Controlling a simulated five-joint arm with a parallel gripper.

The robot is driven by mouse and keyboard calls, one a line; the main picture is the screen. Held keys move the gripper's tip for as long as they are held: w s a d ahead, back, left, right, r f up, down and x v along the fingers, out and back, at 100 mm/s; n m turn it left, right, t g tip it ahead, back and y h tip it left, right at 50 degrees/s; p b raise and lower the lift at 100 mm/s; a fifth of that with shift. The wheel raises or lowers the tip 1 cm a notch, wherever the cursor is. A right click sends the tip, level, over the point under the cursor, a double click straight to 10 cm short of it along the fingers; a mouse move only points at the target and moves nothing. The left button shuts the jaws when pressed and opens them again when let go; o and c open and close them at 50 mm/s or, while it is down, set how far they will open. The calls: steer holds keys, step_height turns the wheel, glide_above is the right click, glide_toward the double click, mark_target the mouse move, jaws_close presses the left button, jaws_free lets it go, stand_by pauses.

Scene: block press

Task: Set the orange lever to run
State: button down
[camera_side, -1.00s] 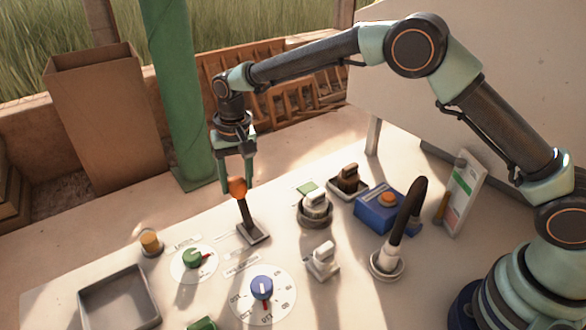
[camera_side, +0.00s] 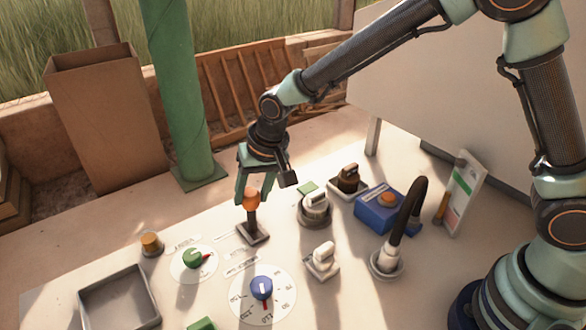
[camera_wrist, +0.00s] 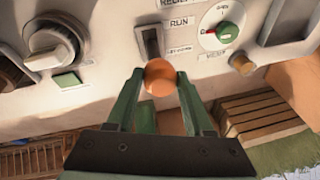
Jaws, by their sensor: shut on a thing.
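The orange lever is a dark stem with an orange ball knob (camera_side: 250,199) on a grey base plate (camera_side: 253,234). In the side view it stands close to upright. My gripper (camera_side: 254,202) is shut on the knob, one finger on each side. In the wrist view the orange knob (camera_wrist: 160,78) sits between the green fingertips, and the slotted base (camera_wrist: 150,42) shows above it. A label reading RUN (camera_wrist: 180,23) is to the right of the slot, and a partly blurred label (camera_wrist: 181,49) lies below it.
Near the lever are a green dial (camera_side: 192,258), a blue dial (camera_side: 262,288), a white knob (camera_side: 315,207), a white toggle (camera_side: 323,256) and a blue box with an orange button (camera_side: 387,199). An amber button (camera_side: 151,243) and grey tray (camera_side: 118,296) are at left.

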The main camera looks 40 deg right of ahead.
steer(key=shift+s+f, duration=0.35)
steer(key=shift+s, duration=0.55)
steer(key=shift+s+f, duration=0.3)
steer(key=shift+s, duration=0.55)
steer(key=shift+s+f, duration=0.35)
steer(key=shift+s, duration=0.55)
steer(key=shift+c, duration=1.6)
jaws_free()
steer(key=shift+w+r, duration=0.1)
steer(key=shift+w, duration=0.05)
steer(key=v, duration=1.2)
steer(key=shift+w, duration=0.1)
